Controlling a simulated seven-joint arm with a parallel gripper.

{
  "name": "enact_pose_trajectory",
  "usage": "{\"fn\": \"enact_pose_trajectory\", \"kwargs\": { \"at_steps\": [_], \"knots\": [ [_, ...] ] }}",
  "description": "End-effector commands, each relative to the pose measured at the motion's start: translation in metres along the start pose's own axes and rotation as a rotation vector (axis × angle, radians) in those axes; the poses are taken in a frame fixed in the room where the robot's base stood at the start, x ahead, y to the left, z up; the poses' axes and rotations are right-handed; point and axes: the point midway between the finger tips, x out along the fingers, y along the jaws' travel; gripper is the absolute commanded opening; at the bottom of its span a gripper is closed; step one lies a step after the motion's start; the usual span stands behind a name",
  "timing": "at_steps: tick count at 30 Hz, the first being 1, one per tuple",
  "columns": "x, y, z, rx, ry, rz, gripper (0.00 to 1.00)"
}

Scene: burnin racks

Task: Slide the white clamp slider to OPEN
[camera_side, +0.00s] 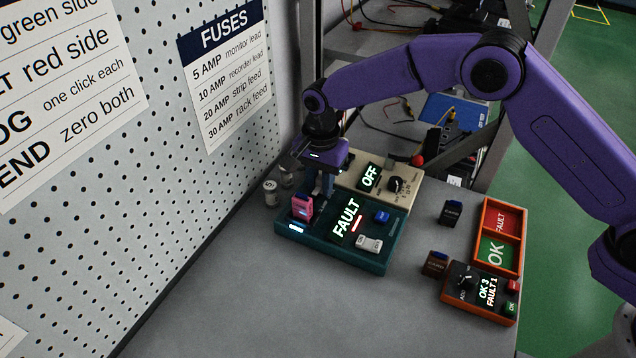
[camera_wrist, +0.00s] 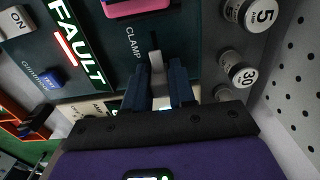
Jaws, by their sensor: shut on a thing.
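The teal test unit (camera_side: 318,238) sits on the grey bench and its display reads FAULT. The white clamp slider (camera_wrist: 156,60) stands up from the unit's face beside the printed word CLAMP in the wrist view. My gripper (camera_wrist: 160,80) is shut on the slider, with its dark blue fingers on either side of it. In the side view my gripper (camera_side: 325,187) points down at the unit's rear left, and the slider is hidden there. No OPEN mark is readable. A pink module (camera_side: 302,206) stands upright in the unit, close to the fingers.
A beige unit (camera_side: 408,190) reading OFF stands behind. Fuse cylinders (camera_side: 270,192) stand near the pegboard (camera_side: 150,200). The teal unit carries a blue button (camera_side: 381,216) and a white ON switch (camera_side: 369,244). An orange tray (camera_side: 522,237) lies right; the front bench is clear.

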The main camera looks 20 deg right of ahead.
Motion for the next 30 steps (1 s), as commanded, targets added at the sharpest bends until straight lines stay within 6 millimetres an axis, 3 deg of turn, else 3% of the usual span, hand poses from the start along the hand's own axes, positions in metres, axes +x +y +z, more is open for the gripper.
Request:
{"fn": "enact_pose_trajectory", "kwargs": {
  "at_steps": [1, 3, 11, 16, 30],
  "knots": [
    [-0.001, 0.000, -0.006, 0.007, 0.005, -0.004, 0.31],
    [-0.001, 0.000, -0.007, 0.007, 0.005, -0.004, 0.47],
    [-0.001, 0.000, -0.004, 0.005, 0.003, -0.003, 0.47],
    [-0.011, -0.001, -0.004, 0.004, 0.004, -0.005, 0.47],
    [-0.104, -0.001, -0.003, 0.004, 0.004, -0.009, 0.47]
  ]
}}
